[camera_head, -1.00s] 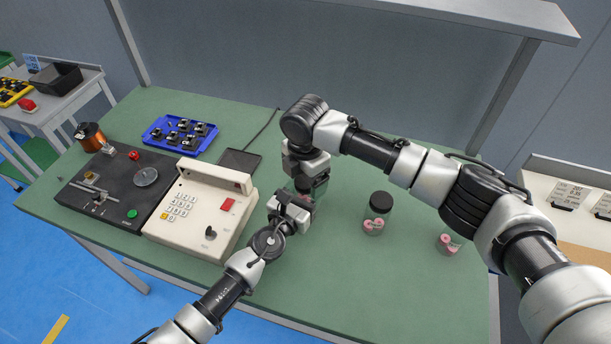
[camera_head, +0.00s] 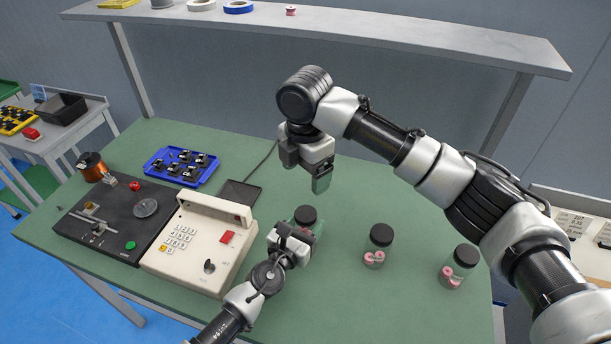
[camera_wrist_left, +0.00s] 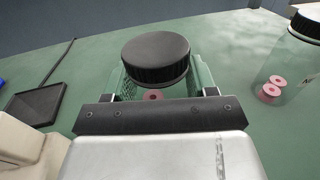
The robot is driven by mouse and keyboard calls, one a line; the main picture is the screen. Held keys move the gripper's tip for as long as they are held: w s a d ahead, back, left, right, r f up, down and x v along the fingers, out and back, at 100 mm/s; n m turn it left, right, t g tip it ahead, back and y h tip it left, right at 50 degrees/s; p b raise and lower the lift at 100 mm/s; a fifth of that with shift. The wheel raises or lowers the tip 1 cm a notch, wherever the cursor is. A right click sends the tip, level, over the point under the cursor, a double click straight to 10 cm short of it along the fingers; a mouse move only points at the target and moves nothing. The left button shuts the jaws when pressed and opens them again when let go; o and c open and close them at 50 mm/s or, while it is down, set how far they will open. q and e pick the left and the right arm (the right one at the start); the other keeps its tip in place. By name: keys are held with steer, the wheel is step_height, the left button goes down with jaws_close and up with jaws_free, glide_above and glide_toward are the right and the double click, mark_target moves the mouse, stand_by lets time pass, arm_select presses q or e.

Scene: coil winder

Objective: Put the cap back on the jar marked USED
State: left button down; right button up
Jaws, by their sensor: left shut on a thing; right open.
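My left gripper (camera_head: 297,238) is shut around a clear jar (camera_head: 317,228) on the green bench. A black cap (camera_head: 305,215) sits on top of this jar; in the left wrist view the cap (camera_wrist_left: 156,58) covers the mouth, and a pink spool (camera_wrist_left: 153,95) shows below it. I cannot tell whether the cap is screwed tight. No USED marking is readable; the gripper hides much of this jar. My right gripper (camera_head: 321,184) is open and empty, above and apart from the capped jar.
Two more clear jars with black caps and pink spools stand to the right, a middle jar (camera_head: 376,255) and a right jar (camera_head: 455,272). A cream keypad unit (camera_head: 195,240) is close on the left. A shelf (camera_head: 330,35) spans the back. The bench between jars is clear.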

arm_select(q)
steer(key=shift+c, duration=1.2)
jaws_free()
steer(key=v, duration=1)
steer(key=shift+s+a, duration=0.25)
steer(key=shift+s, duration=0.05)
steer(key=shift+s+f, duration=0.1)
